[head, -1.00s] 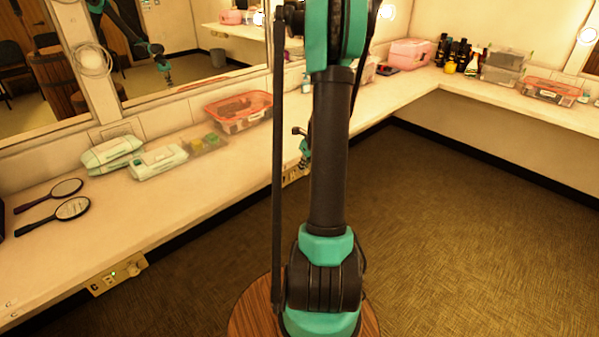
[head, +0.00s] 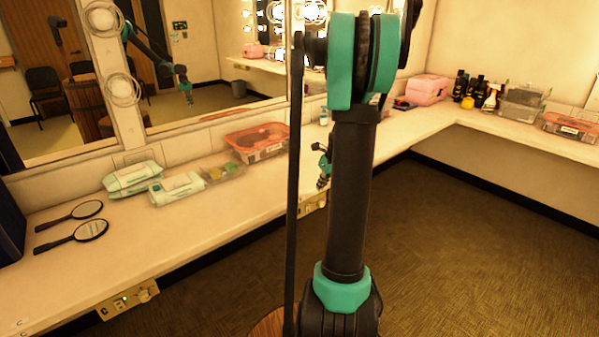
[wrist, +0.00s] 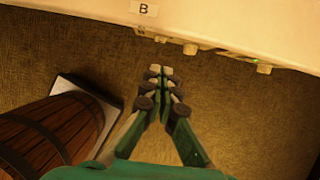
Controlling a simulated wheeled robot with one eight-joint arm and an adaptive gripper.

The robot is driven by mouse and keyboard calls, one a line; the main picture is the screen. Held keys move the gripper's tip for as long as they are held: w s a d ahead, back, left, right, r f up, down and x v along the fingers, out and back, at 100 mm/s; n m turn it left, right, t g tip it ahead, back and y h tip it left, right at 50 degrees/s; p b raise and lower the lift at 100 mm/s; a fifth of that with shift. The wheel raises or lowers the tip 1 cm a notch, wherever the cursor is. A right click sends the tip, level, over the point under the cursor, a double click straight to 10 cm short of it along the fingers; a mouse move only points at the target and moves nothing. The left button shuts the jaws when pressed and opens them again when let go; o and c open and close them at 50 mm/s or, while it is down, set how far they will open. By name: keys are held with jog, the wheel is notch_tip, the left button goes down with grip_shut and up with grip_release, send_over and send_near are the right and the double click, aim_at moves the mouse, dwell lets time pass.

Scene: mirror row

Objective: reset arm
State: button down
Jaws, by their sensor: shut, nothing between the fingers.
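My gripper (wrist: 160,72) is shut and empty in the wrist view, its two fingers together over the carpet, just short of the counter edge in the picture. In the head view my gripper (head: 323,182) is small and partly hidden behind my upright arm link. It hangs by the front of the long counter (head: 215,218), below the counter top, with nothing held. My arm fills the middle of the head view.
The counter holds two hand mirrors (head: 78,232), wipe packs (head: 132,178) and a red-rimmed container (head: 257,141). A control panel (head: 128,300) sits on its front edge. A pink case (head: 427,89) and bottles stand at the far corner. The carpet (head: 460,240) on the right is clear.

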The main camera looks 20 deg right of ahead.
jog(key=s+a+r+n, duration=0.2)
jog(key=s+a+n, duration=1.15)
jog(key=n, duration=0.35)
jog(key=s+a+f+n, duration=0.2)
jog(key=s+a+n, duration=0.1)
jog(key=s+n, duration=0.3)
jog(key=s+a+f+n+h, duration=0.1)
jog(key=s+a+f+n, duration=0.1)
jog(key=s+n, duration=0.4)
jog(key=a+n, duration=0.1)
jog(key=n, duration=0.2)
jog(key=shift+a, duration=0.2)
